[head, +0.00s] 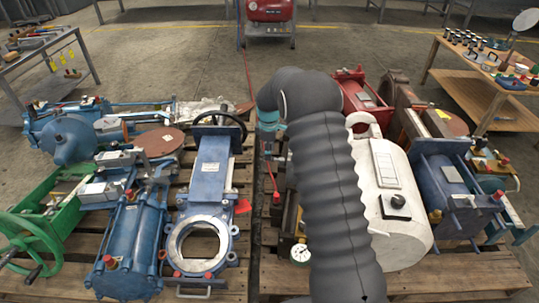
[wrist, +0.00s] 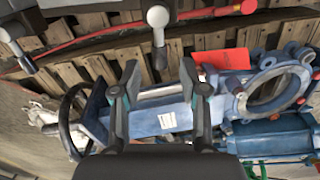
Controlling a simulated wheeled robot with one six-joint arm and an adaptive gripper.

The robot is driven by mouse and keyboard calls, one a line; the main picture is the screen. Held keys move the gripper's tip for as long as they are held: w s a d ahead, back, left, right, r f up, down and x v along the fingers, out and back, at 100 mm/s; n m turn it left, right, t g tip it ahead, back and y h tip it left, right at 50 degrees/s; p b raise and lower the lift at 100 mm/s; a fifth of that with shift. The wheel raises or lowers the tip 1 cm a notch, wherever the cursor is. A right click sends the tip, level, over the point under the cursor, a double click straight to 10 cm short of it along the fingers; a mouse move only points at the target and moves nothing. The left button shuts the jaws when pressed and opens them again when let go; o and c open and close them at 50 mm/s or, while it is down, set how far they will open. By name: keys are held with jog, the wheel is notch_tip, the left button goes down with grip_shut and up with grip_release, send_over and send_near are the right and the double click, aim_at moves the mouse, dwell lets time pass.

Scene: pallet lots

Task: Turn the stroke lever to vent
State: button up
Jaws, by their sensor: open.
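In the wrist view my gripper (wrist: 159,77) is open, its two dark fingers spread apart with nothing between them. A lever with a pale ball knob (wrist: 157,17) on a dark stem stands just beyond the fingertips at the top middle. A second pale-knobbed lever (wrist: 6,35) shows at the upper left edge. I cannot tell which one is the stroke lever, and no vent marking is readable. In the head view my dark sleeved arm covers the middle, and the gripper is hidden behind it.
A blue gate valve (head: 208,180) with a dark handwheel lies left of my arm; its body also shows below the fingers (wrist: 165,120). A red tag (wrist: 222,60) hangs there. A white tank (head: 400,215) and a gauge (head: 300,253) flank my arm. A red hose (wrist: 85,40) crosses the pallet slats.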

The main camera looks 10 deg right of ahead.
notch_tip(320, 180, up, 10)
jog(key=shift+s+f, duration=0.2)
jog(key=shift+s, duration=0.05)
jog(key=shift+a, duration=0.1)
dwell(0.4)
jog(key=s+f+m+g, duration=0.1)
jog(key=s+f+m, duration=0.1)
jog(key=s+m, duration=0.55)
jog(key=s+r+m+t, duration=0.2)
jog(key=s+r, duration=0.4)
jog(key=s, duration=0.6)
jog(key=s+d+r+m+t+p, duration=0.1)
jog(key=s+r+m+t, duration=0.1)
jog(key=s+r, duration=0.5)
jog(key=s+d+r+m+t, duration=0.1)
jog(key=s+r, duration=0.6)
jog(key=s, duration=1)
jog(key=shift+d+m+t+p, duration=0.3)
jog(key=shift+m+t, duration=0.2)
jog(key=shift+m, duration=0.35)
